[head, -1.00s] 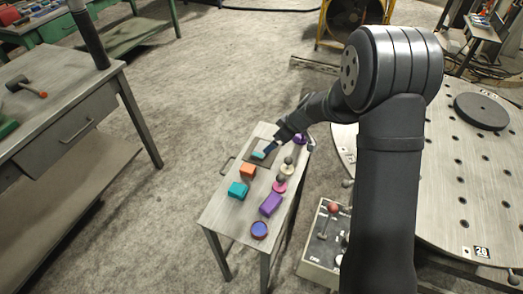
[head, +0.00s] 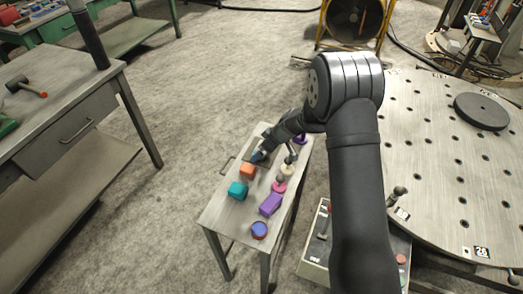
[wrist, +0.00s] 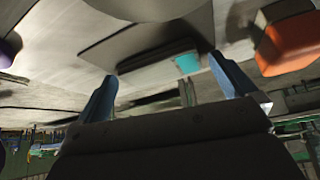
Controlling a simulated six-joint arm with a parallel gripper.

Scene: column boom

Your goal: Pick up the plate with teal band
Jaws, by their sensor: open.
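In the wrist view a dark, thin bar-like piece (wrist: 145,60) with a teal band (wrist: 187,62) at its right end lies on a dark mat (wrist: 110,42); it appears to be the plate, seen at a low angle. My gripper (wrist: 167,88) is open, with its two blue fingertips on either side of the teal-banded piece in the picture and nothing between them. I cannot tell how far they are from it. In the head view my gripper (head: 258,156) is low over the mat at the far part of the small table and hides the plate.
The orange block shows close at right in the wrist view (wrist: 288,42).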

